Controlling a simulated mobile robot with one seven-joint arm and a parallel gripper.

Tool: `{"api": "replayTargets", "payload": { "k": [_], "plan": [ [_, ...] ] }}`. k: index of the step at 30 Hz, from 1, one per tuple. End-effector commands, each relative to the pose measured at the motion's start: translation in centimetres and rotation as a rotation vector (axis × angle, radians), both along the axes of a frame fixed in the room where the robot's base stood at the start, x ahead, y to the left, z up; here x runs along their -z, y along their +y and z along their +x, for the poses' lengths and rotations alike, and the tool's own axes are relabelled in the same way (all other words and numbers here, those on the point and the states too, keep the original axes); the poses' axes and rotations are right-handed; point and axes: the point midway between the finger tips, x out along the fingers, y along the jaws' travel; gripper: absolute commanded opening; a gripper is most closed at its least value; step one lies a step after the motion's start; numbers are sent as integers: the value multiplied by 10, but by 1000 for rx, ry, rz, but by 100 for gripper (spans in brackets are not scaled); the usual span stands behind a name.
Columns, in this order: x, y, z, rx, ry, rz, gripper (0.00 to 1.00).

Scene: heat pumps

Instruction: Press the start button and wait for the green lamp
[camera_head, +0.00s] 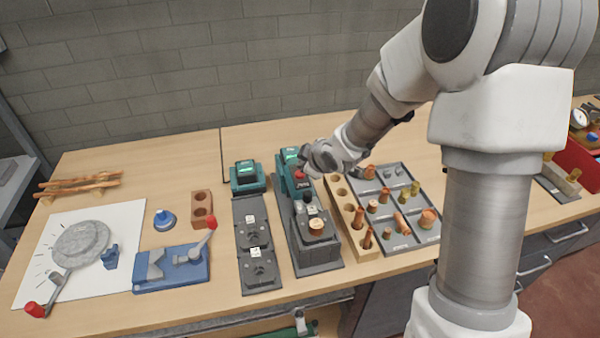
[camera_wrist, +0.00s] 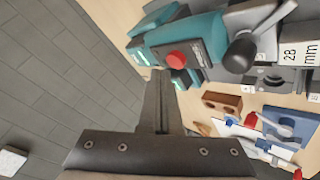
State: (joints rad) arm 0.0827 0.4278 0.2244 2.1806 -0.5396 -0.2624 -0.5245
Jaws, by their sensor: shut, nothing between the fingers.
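A teal machine (camera_head: 284,172) stands at the back of the bench, with a lit green display (camera_head: 291,155) on top and a grey bed in front. It also shows in the wrist view (camera_wrist: 206,32), with a round red button (camera_wrist: 177,60) on a dark panel. The red button is visible in the head view (camera_head: 299,175) too. I cannot tell which control is the start button, and no green lamp can be made out separately from the display. My gripper (camera_wrist: 160,75) is shut and empty, its fingertips beside the machine near the red button; whether they touch anything is unclear.
A second teal unit (camera_head: 246,175) with a grey bed stands to the left. A wooden block (camera_head: 365,243) with copper fittings and a grey tray (camera_head: 428,236) are to the right. A black-knobbed lever (camera_wrist: 240,52) rises beside the red button. A blue vise (camera_head: 172,270) is at left.

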Motion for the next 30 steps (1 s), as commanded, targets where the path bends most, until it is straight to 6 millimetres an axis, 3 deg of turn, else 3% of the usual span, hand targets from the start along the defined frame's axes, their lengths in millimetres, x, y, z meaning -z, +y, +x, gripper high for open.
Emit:
{"api": "replayTargets", "payload": {
  "k": [30],
  "plan": [
    [9, 0, 0, 0, 0, 0, 0]
  ]
}}
